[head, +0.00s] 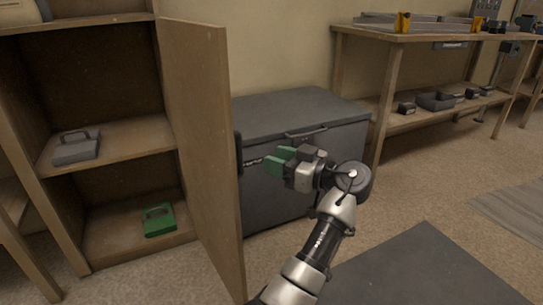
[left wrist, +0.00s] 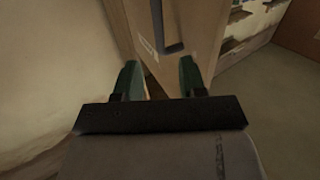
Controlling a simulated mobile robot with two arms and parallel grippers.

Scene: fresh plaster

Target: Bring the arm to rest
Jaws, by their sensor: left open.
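My left arm reaches up from the bottom of the head view. Its left gripper (head: 277,160) has green fingers and points left, toward the open wooden cabinet door (head: 205,140). In the left wrist view the two fingers of the left gripper (left wrist: 159,78) stand apart with nothing between them. The door panel (left wrist: 190,40) with its dark handle (left wrist: 169,25) lies beyond the fingertips, and I see no contact. The dark handle (head: 239,154) also shows at the door's side in the head view. My right gripper is not in view.
A grey chest (head: 300,110) stands behind my gripper. The cabinet holds a grey case (head: 76,150) and a green case (head: 158,220). A wooden workbench (head: 400,37) stands at the back right. A dark mat (head: 430,270) lies on the open floor at right.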

